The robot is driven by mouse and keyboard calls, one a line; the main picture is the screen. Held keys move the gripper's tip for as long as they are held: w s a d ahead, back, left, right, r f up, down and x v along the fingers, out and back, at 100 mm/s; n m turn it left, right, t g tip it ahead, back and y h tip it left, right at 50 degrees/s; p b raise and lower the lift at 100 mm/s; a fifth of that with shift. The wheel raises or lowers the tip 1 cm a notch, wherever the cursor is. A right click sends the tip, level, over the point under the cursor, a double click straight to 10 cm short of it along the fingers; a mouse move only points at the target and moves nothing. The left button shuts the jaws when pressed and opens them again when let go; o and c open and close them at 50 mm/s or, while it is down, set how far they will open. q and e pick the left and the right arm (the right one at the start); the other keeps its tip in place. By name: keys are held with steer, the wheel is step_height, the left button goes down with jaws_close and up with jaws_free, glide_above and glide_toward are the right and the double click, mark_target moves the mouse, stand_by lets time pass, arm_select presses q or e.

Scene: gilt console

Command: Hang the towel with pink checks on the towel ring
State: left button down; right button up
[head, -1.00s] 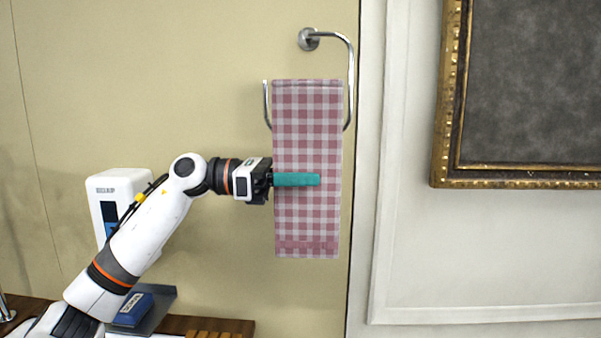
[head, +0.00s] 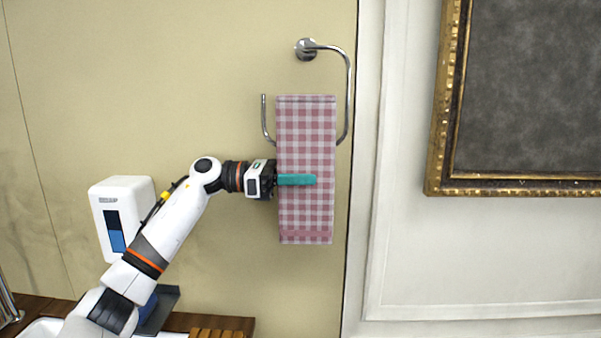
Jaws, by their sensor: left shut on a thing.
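The towel with pink checks (head: 306,130) hangs upright and flat in the head view. My left gripper (head: 297,180) is shut on it, with a teal finger lying across its front below mid-height. The chrome towel ring (head: 348,95) is fixed to the wall, with an open end at its upper left. The towel hides the ring's lower bar, and its top edge stands above the bar's level. I cannot tell whether towel and ring touch. My right gripper is not in view.
A white soap dispenser (head: 122,190) is on the wall at left, behind my left arm. A wooden counter (head: 200,321) runs below it with a blue item and dark holder. A gilt-framed picture (head: 439,120) hangs at right. The wall beneath the towel is clear.

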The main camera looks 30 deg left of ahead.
mark_target(300, 213)
arm_select(q)
steer(key=f+b, duration=0.3)
steer(key=f, duration=0.1)
steer(key=f+b, duration=0.2)
steer(key=shift+w+a+f+b, duration=0.2)
steer(key=shift+w+b, duration=0.1)
steer(key=shift+f+b, duration=0.65)
steer(key=shift+f, duration=0.1)
steer(key=c, duration=1.4)
jaws_free()
